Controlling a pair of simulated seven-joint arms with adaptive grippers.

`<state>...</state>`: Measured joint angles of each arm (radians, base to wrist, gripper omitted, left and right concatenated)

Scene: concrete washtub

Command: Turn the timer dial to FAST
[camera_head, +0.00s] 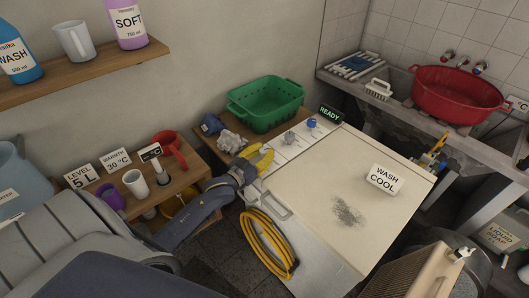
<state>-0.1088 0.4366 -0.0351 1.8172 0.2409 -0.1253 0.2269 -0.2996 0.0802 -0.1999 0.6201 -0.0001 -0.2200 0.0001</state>
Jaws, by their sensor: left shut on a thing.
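The white washing machine (330,190) stands in the middle, with a pale control strip (300,142) along its back left edge. A grey knob (290,137) and a blue knob (311,123) show on the strip. My left gripper (262,157), with yellow fingers, is at the near left end of the strip, left of both knobs. Its fingers are shut on what looks like the timer dial, which they mostly hide. I cannot read the dial's pointer or a FAST mark.
A green basket (267,103) and a READY display (330,115) stand behind the strip. A WASH COOL card (384,179) is on the lid. A coiled yellow hose (268,243) hangs at the machine's near side. A wooden shelf (180,178) with cups is left.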

